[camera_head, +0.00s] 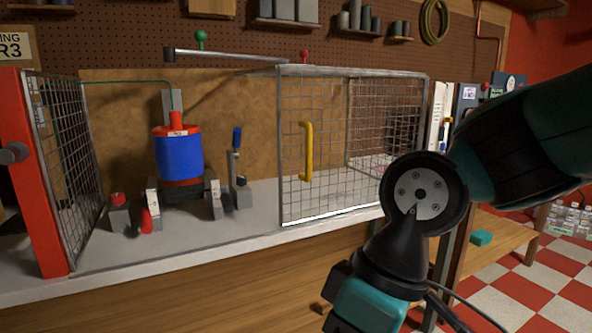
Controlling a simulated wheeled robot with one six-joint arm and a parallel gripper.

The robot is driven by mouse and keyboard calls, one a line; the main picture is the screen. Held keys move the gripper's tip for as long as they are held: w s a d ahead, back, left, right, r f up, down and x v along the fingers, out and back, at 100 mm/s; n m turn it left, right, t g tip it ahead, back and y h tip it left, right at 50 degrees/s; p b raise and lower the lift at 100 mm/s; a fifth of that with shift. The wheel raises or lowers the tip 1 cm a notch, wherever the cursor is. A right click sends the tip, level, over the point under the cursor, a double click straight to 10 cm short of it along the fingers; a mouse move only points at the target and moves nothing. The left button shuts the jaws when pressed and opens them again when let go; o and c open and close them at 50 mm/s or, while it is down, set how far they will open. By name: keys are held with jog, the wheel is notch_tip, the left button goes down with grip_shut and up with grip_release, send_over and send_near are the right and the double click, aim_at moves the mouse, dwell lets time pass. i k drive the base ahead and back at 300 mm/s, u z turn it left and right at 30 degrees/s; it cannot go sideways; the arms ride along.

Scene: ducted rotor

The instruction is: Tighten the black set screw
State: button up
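I cannot make out a black set screw in this view. A machine with a blue drum (178,157) and red-orange bands stands on the grey bench at left, on a dark base between grey brackets. The drum is upright. My arm comes in from the right and bends down at a black joint. Its dark and teal end (368,303) is at the bottom edge, in front of the bench and right of the drum. The fingers of my gripper cannot be made out, so its opening and any held thing are hidden.
A mesh guard with a yellow handle (306,150) stands right of the drum. A red post (36,170) with a mesh panel stands at left. A blue-handled lever (236,150) and a red button (118,200) flank the drum.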

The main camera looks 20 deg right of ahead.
aim_at(242, 180)
jog(key=z, duration=0.35)
jog(key=i, duration=0.95)
jog(key=u, duration=0.55)
